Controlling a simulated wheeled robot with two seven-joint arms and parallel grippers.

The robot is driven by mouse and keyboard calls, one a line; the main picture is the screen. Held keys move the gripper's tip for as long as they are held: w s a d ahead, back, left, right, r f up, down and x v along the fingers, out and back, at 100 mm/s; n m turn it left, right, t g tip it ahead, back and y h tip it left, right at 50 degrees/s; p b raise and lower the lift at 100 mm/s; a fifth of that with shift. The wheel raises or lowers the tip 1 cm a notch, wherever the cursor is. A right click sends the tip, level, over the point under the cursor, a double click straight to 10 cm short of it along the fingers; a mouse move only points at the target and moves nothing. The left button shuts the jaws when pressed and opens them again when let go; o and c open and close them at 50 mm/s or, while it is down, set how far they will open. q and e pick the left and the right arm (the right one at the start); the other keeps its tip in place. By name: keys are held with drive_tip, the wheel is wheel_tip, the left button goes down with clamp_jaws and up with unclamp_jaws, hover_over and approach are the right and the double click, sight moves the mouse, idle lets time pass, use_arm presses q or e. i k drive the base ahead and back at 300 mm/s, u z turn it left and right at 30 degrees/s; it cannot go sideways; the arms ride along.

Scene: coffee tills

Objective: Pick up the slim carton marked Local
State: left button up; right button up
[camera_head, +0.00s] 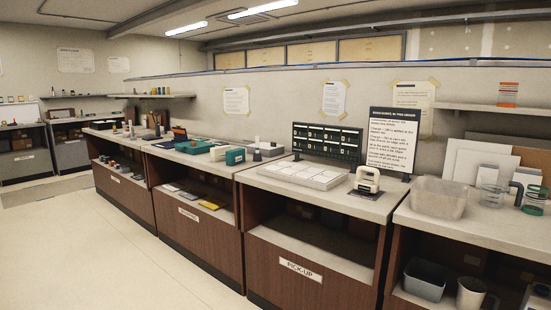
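I cannot make out a slim carton marked Local in the head view. Items on the far counters are too small to read. Neither of my grippers shows in this view. The nearest counter with a readable sign (301,270) is marked PICKUP. On it stand a flat white tray (290,180) with pale compartments, a dark display board (327,141) and a small cream device (367,180).
A translucent bin (440,197) stands on the right counter, near glass vessels. A grey bin (425,280) and a pale jug (470,293) sit below. The floor (90,250) at left is clear.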

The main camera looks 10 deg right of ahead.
sight(236, 156)
drive_tip(key=u, duration=0.4)
drive_tip(key=i, duration=2.15)
drive_tip(key=u, duration=0.2)
